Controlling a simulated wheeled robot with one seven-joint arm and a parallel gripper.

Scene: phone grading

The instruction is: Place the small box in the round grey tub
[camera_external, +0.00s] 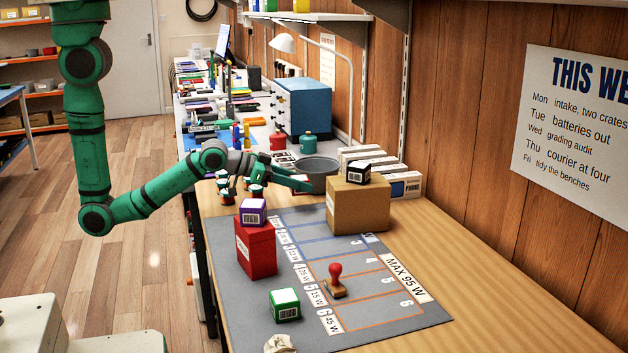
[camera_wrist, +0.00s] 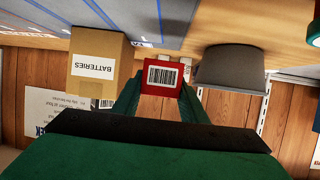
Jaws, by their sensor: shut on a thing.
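My gripper (camera_external: 302,183) is shut on a small red box with a white barcode label (camera_wrist: 161,77). In the wrist view the box sits between the two green fingers of my gripper (camera_wrist: 160,92); in the external view it is mostly hidden. The round grey tub (camera_external: 319,182) stands on the bench just behind and right of my gripper. In the wrist view, which is upside down, the tub (camera_wrist: 230,75) is right of the held box and apart from it in the picture. The tub's inside is not visible in the wrist view.
A cardboard box (camera_external: 357,207) labelled batteries stands right of my gripper, with a small black-and-white box (camera_external: 357,172) on top. A tall red box (camera_external: 256,248) bears a purple box (camera_external: 253,212). A green box (camera_external: 285,305) and a red-handled stamp (camera_external: 335,282) are on the grey mat (camera_external: 240,315).

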